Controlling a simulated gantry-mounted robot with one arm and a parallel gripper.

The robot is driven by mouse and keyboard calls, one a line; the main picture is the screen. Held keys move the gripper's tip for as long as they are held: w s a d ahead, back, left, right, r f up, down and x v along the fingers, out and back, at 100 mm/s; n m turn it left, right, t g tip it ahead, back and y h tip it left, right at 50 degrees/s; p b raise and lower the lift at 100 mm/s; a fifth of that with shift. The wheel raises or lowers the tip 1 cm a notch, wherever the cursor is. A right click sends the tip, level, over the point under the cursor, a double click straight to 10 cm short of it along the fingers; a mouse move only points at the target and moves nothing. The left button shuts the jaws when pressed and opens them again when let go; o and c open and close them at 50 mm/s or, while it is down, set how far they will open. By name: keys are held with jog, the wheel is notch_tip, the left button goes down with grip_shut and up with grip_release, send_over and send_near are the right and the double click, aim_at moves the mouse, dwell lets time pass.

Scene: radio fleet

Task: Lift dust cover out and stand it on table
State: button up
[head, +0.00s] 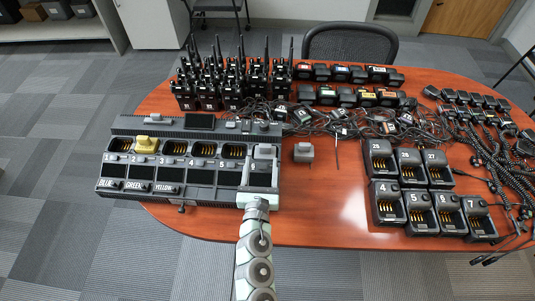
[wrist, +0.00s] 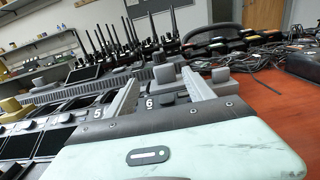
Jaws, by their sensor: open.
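A grey dust cover (head: 264,151) with a raised grip sits in the rightmost bay, bay 6, of the multi-bay charger (head: 122,192). In the wrist view its knob-like grip (wrist: 163,74) shows between and beyond the fingertips. My gripper (head: 260,168) is over the front of bay 6. In the wrist view it is open (wrist: 160,82), with one finger on either side of the grip line and nothing held. I cannot tell whether the fingers touch the cover. A similar grey cover (head: 303,152) stands on the table right of the charger. A yellow cover (head: 147,143) sits in bay 2.
Several upright radios (head: 235,85) stand behind the charger. Tangled cables (head: 350,122) lie behind the table cover. Numbered single chargers (head: 388,205) fill the right side. Bare red table (head: 325,205) lies between them and the charger.

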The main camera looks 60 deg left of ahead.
aim_at(265, 149)
jog(key=x, duration=0.6)
jog(key=shift+w+d+r, duration=0.1)
jog(key=shift+w+d, duration=0.05)
jog(key=shift+w, duration=0.2)
jog(key=shift+w+a, duration=0.25)
jog(key=shift+a, duration=0.35)
jog(key=shift+d, duration=0.1)
grip_shut()
